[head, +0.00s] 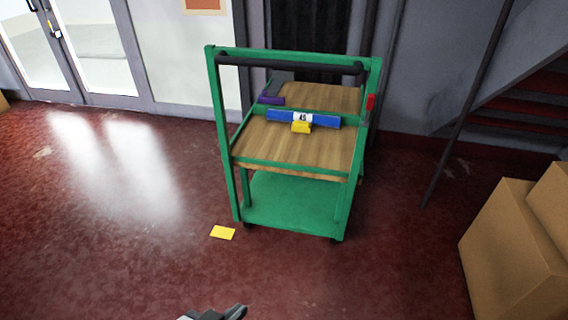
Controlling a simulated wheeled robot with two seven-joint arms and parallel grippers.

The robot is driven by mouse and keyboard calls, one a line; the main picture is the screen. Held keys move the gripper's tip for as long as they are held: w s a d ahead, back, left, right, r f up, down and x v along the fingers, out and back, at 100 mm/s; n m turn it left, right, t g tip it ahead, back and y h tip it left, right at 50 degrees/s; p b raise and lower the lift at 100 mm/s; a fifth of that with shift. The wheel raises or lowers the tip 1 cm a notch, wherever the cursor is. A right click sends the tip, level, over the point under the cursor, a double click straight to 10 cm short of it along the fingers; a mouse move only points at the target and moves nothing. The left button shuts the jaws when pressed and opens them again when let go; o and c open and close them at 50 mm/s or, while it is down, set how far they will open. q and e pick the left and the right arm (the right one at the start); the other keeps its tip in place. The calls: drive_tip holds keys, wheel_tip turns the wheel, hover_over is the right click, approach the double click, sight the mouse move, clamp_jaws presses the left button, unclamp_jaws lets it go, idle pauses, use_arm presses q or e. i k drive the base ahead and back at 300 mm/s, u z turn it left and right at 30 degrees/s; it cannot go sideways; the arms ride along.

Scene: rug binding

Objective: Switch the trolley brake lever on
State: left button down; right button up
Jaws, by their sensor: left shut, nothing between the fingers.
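The green trolley (290,205) stands ahead of me in the head view, with a wooden top deck (300,145) and a green lower shelf. A small red lever (370,102) sits at the right side of the trolley, by its right post, above the deck. It looks roughly upright, but it is too small to tell its setting. My left gripper (238,311) just shows at the bottom edge, shut and empty, well short of the trolley and far from the lever. My right gripper is out of view.
On the deck lie a blue roll (275,115) with a white label, a yellow piece (301,127) and a purple-and-grey item (271,99). A yellow card (222,232) lies on the floor. Cardboard boxes (510,255) stand at right, below stairs. Floor before the trolley is clear.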

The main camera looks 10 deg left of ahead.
sight(372, 97)
drive_tip(key=z, duration=0.35)
drive_tip(key=i, duration=1.3)
drive_tip(key=u, duration=0.25)
